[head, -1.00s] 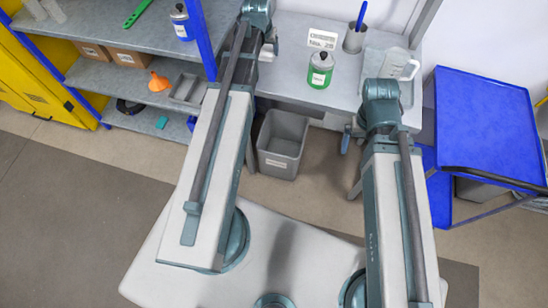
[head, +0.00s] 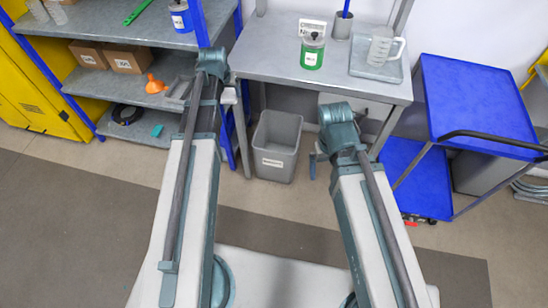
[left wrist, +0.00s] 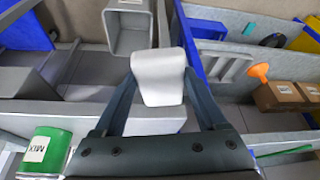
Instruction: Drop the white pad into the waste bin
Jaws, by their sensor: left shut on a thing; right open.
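The white pad (left wrist: 158,76) is held between the fingertips of my left gripper (left wrist: 157,88). In the head view a small part of the pad (head: 229,96) shows beside my left wrist, which hides most of the left gripper. The waste bin (head: 266,163) is a grey, open-topped bin on the floor, under the front of the table. The pad appears up and left of the bin in the head view. The bin (left wrist: 128,47) also shows beyond the pad in the left wrist view. My right gripper (head: 313,163) is mostly hidden behind its wrist, right of the bin.
The grey table (head: 270,62) overhangs behind the bin and carries a green tin (head: 312,52), a cup and a jug on a tray. A blue-framed shelf (head: 150,38) stands left. A blue trolley (head: 480,105) stands right. Floor before the bin is clear.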

